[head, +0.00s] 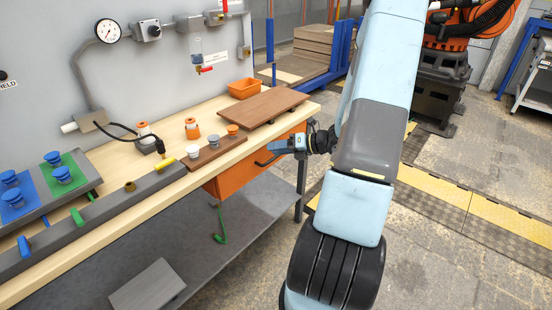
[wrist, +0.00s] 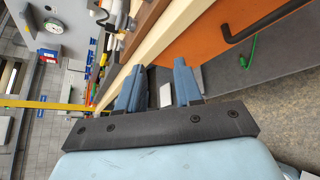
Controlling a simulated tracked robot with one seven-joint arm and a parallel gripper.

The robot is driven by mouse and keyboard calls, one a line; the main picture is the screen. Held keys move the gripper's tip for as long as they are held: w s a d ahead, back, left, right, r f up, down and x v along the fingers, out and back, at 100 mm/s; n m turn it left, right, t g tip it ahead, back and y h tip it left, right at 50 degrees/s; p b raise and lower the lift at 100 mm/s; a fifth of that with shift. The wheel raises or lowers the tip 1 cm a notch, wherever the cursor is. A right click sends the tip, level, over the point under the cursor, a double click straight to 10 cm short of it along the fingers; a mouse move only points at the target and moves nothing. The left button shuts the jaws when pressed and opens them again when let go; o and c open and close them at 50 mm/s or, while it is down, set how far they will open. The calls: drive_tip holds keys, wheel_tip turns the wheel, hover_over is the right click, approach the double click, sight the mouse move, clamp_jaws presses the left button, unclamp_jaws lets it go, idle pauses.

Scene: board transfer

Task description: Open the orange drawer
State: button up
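The orange drawer (head: 238,174) sits under the front edge of the wooden workbench and looks shut. Its black bar handle (head: 266,161) sticks out from the front. In the wrist view the drawer front (wrist: 205,45) fills the upper right, with the handle (wrist: 268,20) near the top right edge. My gripper (head: 280,145) is beside the drawer front, close to the handle. In the wrist view my gripper (wrist: 158,84) has its two blue fingers apart with nothing held between them. The handle lies to the right of both fingers, not between them.
The bench top (head: 165,172) overhangs close to my gripper. A brown board (head: 262,107) and an orange bin (head: 245,88) lie on it. A grey lower shelf (head: 200,235) runs beneath. A green hook-shaped item (head: 220,225) hangs below the drawer. Open floor lies to the right.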

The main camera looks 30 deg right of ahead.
sight(277, 157)
drive_tip(key=d+f+m+t+h, duration=0.5)
drive_tip(key=d+f+m, duration=0.55)
drive_tip(key=m, duration=0.25)
drive_tip(key=x, duration=1.3)
drive_tip(key=shift+f, duration=0.4)
drive_tip(key=shift+c, duration=0.2)
clamp_jaws()
